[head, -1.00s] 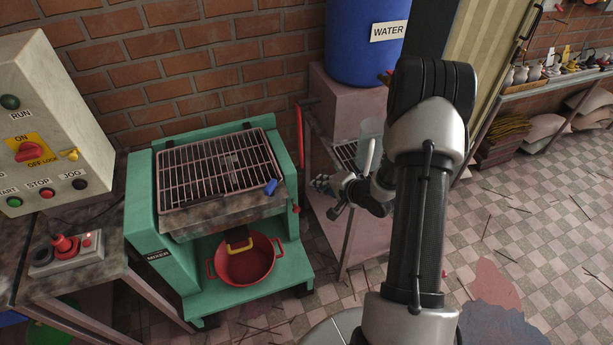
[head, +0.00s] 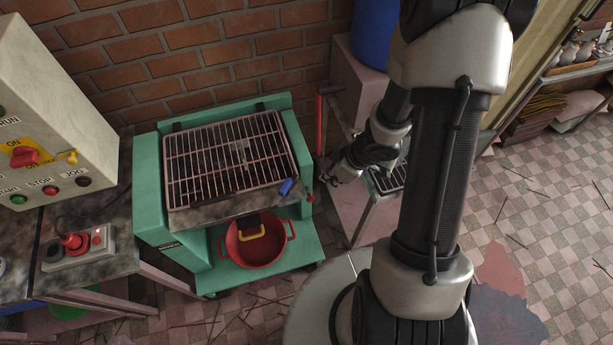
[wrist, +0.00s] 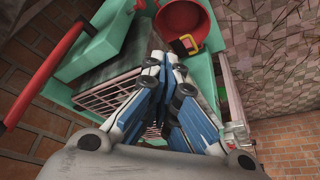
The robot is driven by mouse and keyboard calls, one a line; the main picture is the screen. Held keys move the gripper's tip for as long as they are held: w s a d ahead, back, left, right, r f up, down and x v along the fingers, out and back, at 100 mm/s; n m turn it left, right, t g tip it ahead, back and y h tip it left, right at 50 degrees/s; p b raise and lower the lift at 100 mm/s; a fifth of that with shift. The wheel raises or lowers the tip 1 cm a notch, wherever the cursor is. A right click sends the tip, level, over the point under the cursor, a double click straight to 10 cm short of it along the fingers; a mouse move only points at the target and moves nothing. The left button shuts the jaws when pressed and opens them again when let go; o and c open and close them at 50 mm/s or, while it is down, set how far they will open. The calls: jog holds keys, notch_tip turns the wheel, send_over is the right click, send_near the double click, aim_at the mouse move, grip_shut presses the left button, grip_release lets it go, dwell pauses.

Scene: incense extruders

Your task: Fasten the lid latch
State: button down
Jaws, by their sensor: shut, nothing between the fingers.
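The green mixer (head: 147,190) has a pinkish wire-grid lid (head: 225,158) lying flat over its top. A small blue latch handle (head: 286,186) sits at the lid's front right corner. A red knob (head: 310,198) is just right of it on the mixer's side. My gripper (head: 338,172) is to the right of the mixer, apart from the blue handle. In the wrist view my gripper (wrist: 160,66) is shut and empty, its fingers pointing toward the mixer, with the lid (wrist: 108,96) behind them. I cannot make out the blue handle in that view.
A red upright lever (head: 319,125) stands beside the mixer's right side, close to my gripper. A red pot (head: 256,245) with a yellow-handled part above it sits on the lower shelf. Tiled floor (head: 540,215) is open at right.

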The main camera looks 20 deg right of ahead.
aim_at(288, 184)
jog(key=w+a+f+b, duration=0.1)
jog(key=w+f+b, duration=0.1)
jog(key=f, duration=0.1)
jog(key=w+a+f+b, duration=0.1)
jog(key=a+f+b, duration=0.1)
jog(key=f, duration=0.1)
jog(key=w+a+f+b, duration=0.2)
jog(key=f+b, duration=0.1)
jog(key=shift+w+a+f, duration=0.15)
jog(key=shift+w+a, duration=0.05)
jog(key=shift+w, duration=0.15)
jog(key=shift+p, duration=0.4)
